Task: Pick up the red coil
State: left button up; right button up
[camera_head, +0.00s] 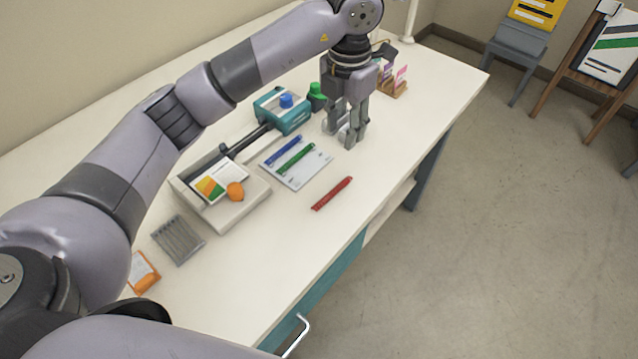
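The red coil (332,193) is a thin red rod-like piece lying by itself on the white table, right of the middle, near the front edge. My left gripper (345,132) points down above the table, behind the red coil and a little to its right. Its fingers look apart, with nothing seen between them, and it does not touch the red coil. A blue coil (284,150) and a green coil (296,157) lie side by side on a white sheet (312,168) left of the gripper. My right gripper is not in view.
Left of the sheet stands a pale paper trimmer (240,211) with an orange knob. A teal device (283,110) and a green bottle (316,97) stand behind. A grey tray (178,240) lies nearer left. The table (290,250) is clear around the red coil.

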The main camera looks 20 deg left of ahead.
pick_arm(q)
jog(key=p, duration=0.1)
send_over(338, 186)
jog(key=d, duration=0.1)
notch_tip(338, 186, down, 5)
jog(key=f, duration=0.1)
jog(key=f+p, duration=0.1)
jog(key=f, duration=0.1)
jog(key=shift+a+f, duration=0.2)
jog(key=shift+f, duration=0.1)
notch_tip(338, 186, down, 2)
jog(key=shift+f, duration=0.45)
jog(key=shift+f+p, duration=0.25)
jog(key=shift+p, duration=0.05)
jog(key=f, duration=0.1)
jog(key=f+p, duration=0.1)
jog(key=f, duration=0.2)
jog(key=shift+a+f+p, duration=0.15)
jog(key=shift+a+p, duration=0.15)
jog(key=shift+p, duration=0.1)
jog(key=shift+f, duration=0.3)
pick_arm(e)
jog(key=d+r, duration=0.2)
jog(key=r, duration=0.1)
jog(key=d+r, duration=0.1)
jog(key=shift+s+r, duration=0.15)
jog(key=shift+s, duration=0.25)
pick_arm(q)
jog(key=shift+c, duration=0.2)
jog(key=c, duration=0.8)
